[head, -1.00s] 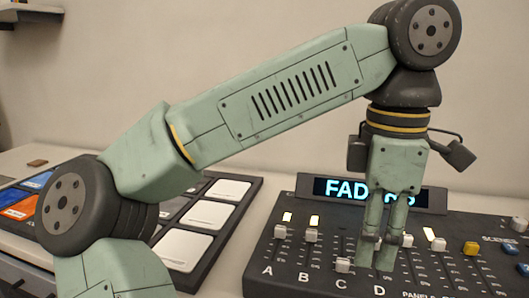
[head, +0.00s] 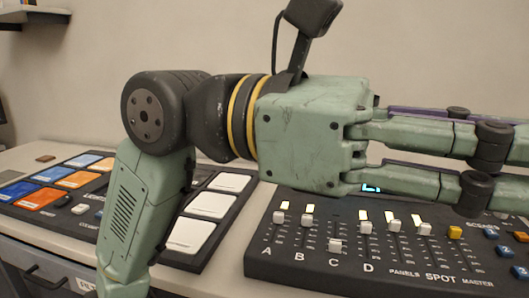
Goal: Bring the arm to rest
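My arm is folded in front of the desk, its forearm (head: 140,190) rising at the left of centre. My gripper (head: 507,165) lies level and points to the right, raised between the camera and the fader console. Its two fingers run one above the other with a gap between them, and their tips are cut off by the right edge. I cannot tell if it is open or shut, and I see nothing held. The fader console (head: 300,268) stands below and behind it, with sliders A, B, C and D; the C slider (head: 334,244) sits lowest.
A button panel (head: 75,223) with blue, orange and white pads lies at the left, partly behind my arm. The console's display is mostly hidden behind my gripper. A small brown block (head: 46,158) lies at the back left. A drawer handle (head: 50,275) shows below the desk edge.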

